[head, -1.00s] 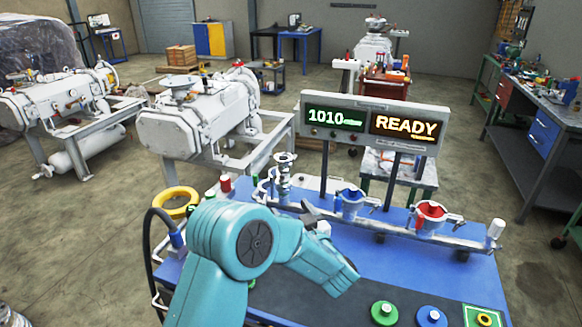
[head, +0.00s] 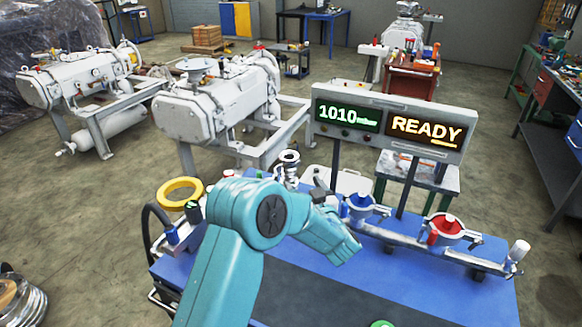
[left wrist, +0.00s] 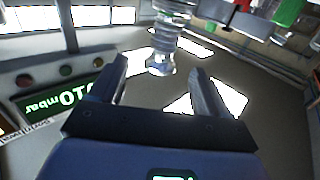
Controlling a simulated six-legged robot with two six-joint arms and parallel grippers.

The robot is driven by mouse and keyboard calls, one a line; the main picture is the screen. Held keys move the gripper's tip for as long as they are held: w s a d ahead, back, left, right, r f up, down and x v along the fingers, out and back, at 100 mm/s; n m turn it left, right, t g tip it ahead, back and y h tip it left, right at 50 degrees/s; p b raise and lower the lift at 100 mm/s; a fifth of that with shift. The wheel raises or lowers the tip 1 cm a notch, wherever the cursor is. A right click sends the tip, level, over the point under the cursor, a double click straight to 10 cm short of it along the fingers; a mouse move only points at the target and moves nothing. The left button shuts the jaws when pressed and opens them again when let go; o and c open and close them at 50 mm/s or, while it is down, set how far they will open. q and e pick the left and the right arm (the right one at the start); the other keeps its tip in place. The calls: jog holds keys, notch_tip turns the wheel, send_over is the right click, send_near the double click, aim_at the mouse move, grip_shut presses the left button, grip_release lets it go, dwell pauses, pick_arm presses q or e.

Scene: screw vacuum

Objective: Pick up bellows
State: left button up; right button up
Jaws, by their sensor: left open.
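The bellows (head: 289,168) is a silver ribbed metal piece standing upright at the back left of the blue bench (head: 385,285). In the left wrist view the bellows (left wrist: 163,48) appears ahead, beyond the fingertips and roughly centred between them. My left gripper (left wrist: 158,68) is open, with nothing between its fingers. In the head view the left gripper (head: 322,190) is just right of the bellows, partly hidden by my teal arm. The bellows' lower end is hidden behind the arm. My right gripper is not in view.
A display panel (head: 387,121) reading 1010 and READY stands behind the bench. A metal pipe with a blue valve (head: 360,203) and a red valve (head: 445,228) runs to the right. A yellow ring (head: 180,193) is at the left. The bench front is partly clear.

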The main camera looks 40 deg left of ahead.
aim_at(292, 172)
pick_arm(q)
jog(key=x, duration=0.4)
jog(key=shift+w+a+p, duration=0.1)
jog(key=shift+a+p, duration=0.25)
jog(key=shift+w+a, duration=0.1)
jog(key=shift+a, duration=0.4)
jog(key=x, duration=0.1)
jog(key=p+x, duration=0.1)
jog(key=x, duration=0.1)
jog(key=p+x, duration=0.1)
jog(key=shift+a+f, duration=0.3)
jog(key=shift+a, duration=0.1)
jog(key=shift+d, duration=0.1)
jog(key=shift+w, duration=0.1)
jog(key=shift+c, duration=0.9)
jog(key=c, duration=1)
jog(key=shift+c, duration=0.3)
jog(key=shift+r, duration=0.15)
